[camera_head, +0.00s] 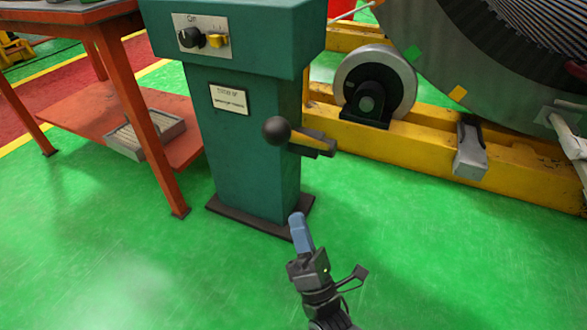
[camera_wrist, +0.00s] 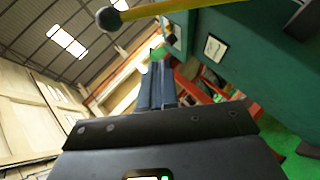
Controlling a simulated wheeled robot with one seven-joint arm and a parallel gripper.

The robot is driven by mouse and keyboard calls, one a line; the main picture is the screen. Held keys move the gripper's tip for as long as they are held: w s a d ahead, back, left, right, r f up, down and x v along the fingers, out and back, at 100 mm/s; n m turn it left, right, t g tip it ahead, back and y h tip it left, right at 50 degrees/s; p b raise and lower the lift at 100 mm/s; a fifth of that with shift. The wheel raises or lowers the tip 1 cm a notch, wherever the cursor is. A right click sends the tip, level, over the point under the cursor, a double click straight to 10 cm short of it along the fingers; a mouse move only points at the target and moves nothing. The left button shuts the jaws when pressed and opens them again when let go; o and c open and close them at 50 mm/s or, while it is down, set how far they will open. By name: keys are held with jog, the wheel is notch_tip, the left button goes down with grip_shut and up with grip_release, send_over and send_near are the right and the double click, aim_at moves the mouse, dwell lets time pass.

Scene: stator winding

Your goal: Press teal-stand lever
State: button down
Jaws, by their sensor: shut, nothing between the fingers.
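The teal stand (camera_head: 243,130) stands upright on a dark base plate in the head view. Its lever (camera_head: 310,141) is a yellow arm ending in a black ball knob (camera_head: 276,130), on the stand's right side. My gripper (camera_head: 297,218) is shut and empty, in front of the stand and below the knob, apart from the lever. In the wrist view the shut blue fingers (camera_wrist: 157,85) point forward. The lever's knob (camera_wrist: 109,19) and yellow arm (camera_wrist: 160,9) show at the top there, with the teal stand (camera_wrist: 255,60) at the right.
An orange table (camera_head: 125,85) with a tray (camera_head: 145,133) on its lower shelf stands at the left. The green floor in front is clear.

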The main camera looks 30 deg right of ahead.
jog(key=s+d+r+b+x, duration=0.1)
jog(key=d+x, duration=0.1)
jog(key=x, duration=1)
jog(key=shift+w+d+r+b, duration=0.15)
jog(key=shift+r+b, duration=0.15)
